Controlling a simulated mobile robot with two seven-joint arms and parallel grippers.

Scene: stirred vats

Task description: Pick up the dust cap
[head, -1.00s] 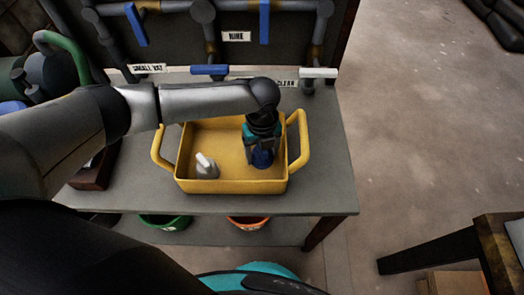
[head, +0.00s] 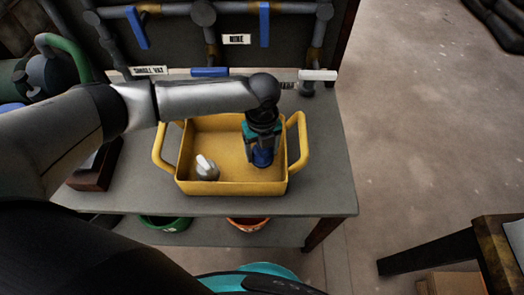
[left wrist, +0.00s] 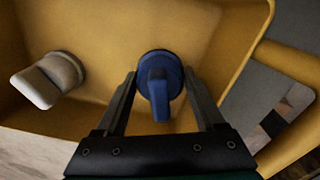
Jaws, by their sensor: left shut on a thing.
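A blue cap with a raised grip bar (head: 262,158) is in the right part of the yellow tray (head: 232,188). It also shows in the left wrist view (left wrist: 159,84), upright between the fingers. My left gripper (head: 262,150) reaches down into the tray and is shut on the blue cap, one finger on each side. A second, pale grey-white cap with a similar grip (head: 206,168) sits in the left part of the tray; the left wrist view shows it too (left wrist: 48,80). Which one is the dust cap is not marked. My right gripper is not in view.
The tray, with raised handles at both ends, stands on a grey bench (head: 325,190). Pipes with blue levers (head: 264,22) and a white lever (head: 317,75) rise behind it. A green bucket (head: 165,222) and an orange bucket (head: 248,223) are below.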

